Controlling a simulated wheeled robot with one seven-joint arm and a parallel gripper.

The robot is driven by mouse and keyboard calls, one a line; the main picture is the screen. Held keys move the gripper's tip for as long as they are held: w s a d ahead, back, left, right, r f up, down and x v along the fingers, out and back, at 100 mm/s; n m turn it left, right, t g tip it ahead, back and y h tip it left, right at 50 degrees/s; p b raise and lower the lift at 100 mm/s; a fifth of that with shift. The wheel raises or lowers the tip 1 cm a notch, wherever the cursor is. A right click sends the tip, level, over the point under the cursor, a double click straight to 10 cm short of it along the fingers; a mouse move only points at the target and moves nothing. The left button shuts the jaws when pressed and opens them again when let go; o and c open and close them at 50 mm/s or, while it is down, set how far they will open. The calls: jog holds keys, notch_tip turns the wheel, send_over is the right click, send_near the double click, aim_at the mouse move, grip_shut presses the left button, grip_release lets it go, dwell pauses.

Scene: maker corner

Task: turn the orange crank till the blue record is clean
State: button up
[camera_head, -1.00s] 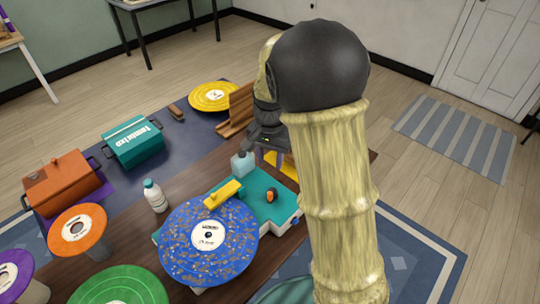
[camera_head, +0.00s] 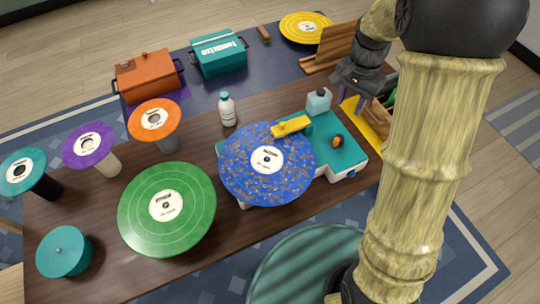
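The blue record (camera_head: 240,172) lies on a teal and white cleaning machine (camera_head: 325,150) on the table. Brown and tan specks cover its surface around the white label. A yellow arm (camera_head: 291,126) reaches over the record's far edge. The orange crank (camera_head: 338,141), with a dark part beside it, sits on top of the machine, right of the record. My gripper (camera_head: 362,98) hangs beyond and to the right of the crank, apart from it. Its fingers point down, and a gap seems to show between them. My arm fills the right side and hides part of the table.
Several records stand or lie at left, including a large green one (camera_head: 187,235). A white bottle (camera_head: 227,110) stands behind the blue record, and a clear bottle (camera_head: 318,102) stands behind the machine. A wooden rack (camera_head: 330,48) is at the back.

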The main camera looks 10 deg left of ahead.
jog(key=shift+s, duration=0.1)
jog(key=s+d+n+t, duration=0.2)
jog(key=s+d+n, duration=0.2)
jog(key=s, duration=1.1)
jog(key=n, duration=0.2)
jog(key=shift+d+f+n+t, duration=0.15)
jog(key=shift+f+n+t, duration=0.15)
jog(key=shift+f, duration=0.1)
jog(key=shift+w, duration=0.1)
